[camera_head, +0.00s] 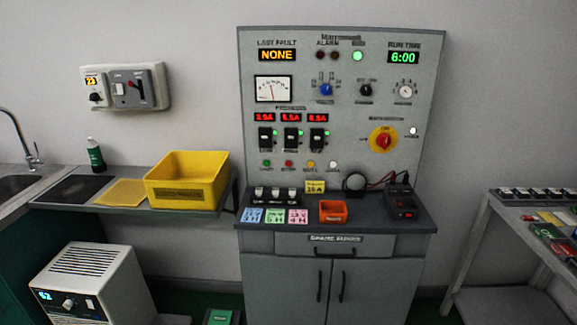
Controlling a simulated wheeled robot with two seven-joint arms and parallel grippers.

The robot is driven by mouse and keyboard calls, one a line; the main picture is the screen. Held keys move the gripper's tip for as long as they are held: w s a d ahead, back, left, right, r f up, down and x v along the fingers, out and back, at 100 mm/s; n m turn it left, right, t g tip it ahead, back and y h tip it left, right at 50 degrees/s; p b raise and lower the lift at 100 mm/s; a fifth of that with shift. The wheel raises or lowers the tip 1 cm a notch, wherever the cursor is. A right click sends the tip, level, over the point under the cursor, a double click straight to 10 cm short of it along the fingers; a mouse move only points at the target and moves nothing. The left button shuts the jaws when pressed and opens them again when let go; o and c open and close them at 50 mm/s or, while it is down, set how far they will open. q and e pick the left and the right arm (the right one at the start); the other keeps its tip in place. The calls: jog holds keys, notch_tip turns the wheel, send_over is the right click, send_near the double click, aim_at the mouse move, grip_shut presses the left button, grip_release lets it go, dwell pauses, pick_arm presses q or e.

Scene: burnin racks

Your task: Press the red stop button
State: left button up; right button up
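A small red button (289,163) sits in a row low on the upright grey control panel (345,45). A green button (266,163) is to its left, and a yellow one (311,164) and a white one (333,164) are to its right. The captions by these buttons are too small to read. A larger red rotary knob (383,140) on a round yellow plate is farther right on the panel. Nothing covers the red button. Neither of my grippers is in view.
Below the panel, the cabinet's dark ledge holds colored cards (275,215), an orange bin (333,211) and a black device (401,203). A yellow crate (187,195) is on the left shelf. A rack (490,240) stands right, a white unit (85,290) front left.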

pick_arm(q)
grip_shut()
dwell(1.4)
